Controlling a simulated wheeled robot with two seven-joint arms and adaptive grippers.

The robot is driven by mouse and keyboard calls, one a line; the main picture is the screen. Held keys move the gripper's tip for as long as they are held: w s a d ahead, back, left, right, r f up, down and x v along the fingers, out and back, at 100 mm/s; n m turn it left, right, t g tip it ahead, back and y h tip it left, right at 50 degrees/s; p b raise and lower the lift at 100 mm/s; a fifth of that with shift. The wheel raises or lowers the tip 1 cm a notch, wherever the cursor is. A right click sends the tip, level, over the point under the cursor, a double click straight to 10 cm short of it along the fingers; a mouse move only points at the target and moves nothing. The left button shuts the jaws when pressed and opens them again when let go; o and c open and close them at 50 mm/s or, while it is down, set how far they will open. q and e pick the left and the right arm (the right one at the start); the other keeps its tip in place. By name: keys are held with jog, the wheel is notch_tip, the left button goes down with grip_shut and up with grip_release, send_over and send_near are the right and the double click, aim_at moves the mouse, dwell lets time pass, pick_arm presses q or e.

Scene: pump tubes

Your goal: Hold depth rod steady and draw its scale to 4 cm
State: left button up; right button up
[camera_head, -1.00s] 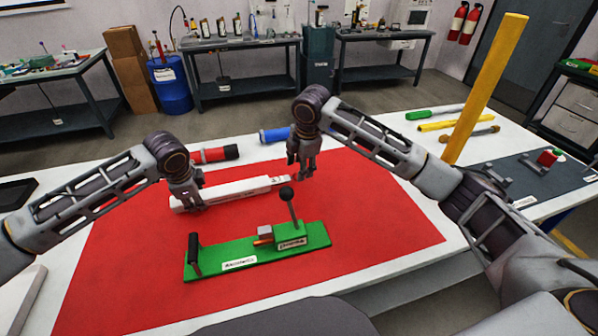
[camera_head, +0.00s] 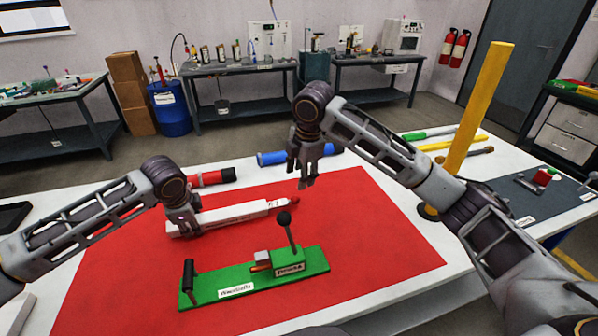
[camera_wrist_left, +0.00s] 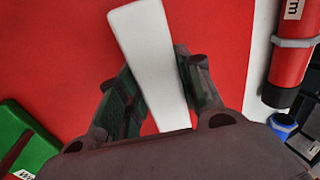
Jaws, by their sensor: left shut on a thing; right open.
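A small dark mark shows near that end, too small to read. My left gripper (camera_head: 186,230) is shut on the rod's body near its left part. In the left wrist view the white rod (camera_wrist_left: 150,50) runs between the two fingers.
A green base (camera_head: 215,289) with a black handle and a ball-topped lever stands in front of the rod. Red (camera_head: 205,179) and blue (camera_head: 285,157) tubes lie behind it. A yellow post (camera_head: 480,120) rises at the right. The red mat (camera_head: 385,240) is clear right of the rod.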

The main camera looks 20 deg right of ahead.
pick_arm(q)
jog(key=o, duration=1.2)
jog(key=shift+o, duration=0.2)
jog(key=shift+r, duration=0.1)
jog(key=v, duration=1.1)
jog(key=shift+r, duration=0.35)
jog(key=shift+s+r, duration=0.1)
jog(key=shift+s, duration=0.05)
notch_tip(320, 180, up, 21)
jog(key=p, duration=2.1)
jog(key=shift+r+p, duration=0.45)
jog(key=shift+p, duration=0.15)
